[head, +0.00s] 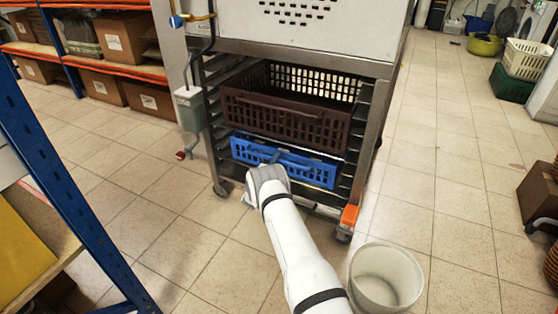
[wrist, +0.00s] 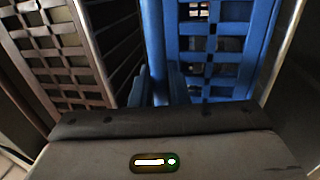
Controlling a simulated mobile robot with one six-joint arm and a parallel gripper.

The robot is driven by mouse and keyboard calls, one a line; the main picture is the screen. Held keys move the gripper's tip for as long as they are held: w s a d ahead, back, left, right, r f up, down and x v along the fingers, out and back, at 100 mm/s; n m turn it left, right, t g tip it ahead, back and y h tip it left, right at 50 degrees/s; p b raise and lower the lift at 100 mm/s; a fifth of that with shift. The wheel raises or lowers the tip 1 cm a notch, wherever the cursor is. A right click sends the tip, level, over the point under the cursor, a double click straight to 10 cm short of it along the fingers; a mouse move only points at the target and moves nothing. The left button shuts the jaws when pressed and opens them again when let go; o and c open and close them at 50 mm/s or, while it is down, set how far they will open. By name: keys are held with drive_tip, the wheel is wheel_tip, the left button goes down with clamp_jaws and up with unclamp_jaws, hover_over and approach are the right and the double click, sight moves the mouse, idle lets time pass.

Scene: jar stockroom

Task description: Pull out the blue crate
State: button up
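The blue crate (head: 320,173) sits low in the metal rack, under a brown crate (head: 285,118). Its slotted front faces me. My gripper (head: 272,157) is at the middle of the blue crate's front, at its upper edge. In the wrist view the blue crate (wrist: 262,30) fills the upper right, turned on its side. There the fingers of my gripper (wrist: 158,88) lie on both sides of the crate's front rim and look closed against it. The fingertips are partly hidden by the rim.
The rack (head: 375,130) stands on wheels, with an orange block (head: 349,215) at its right front leg. A white bucket (head: 385,280) stands on the floor right of my arm. A blue shelf post (head: 70,200) is at left. The tiled floor before the rack's left side is clear.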

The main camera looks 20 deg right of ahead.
clamp_jaws()
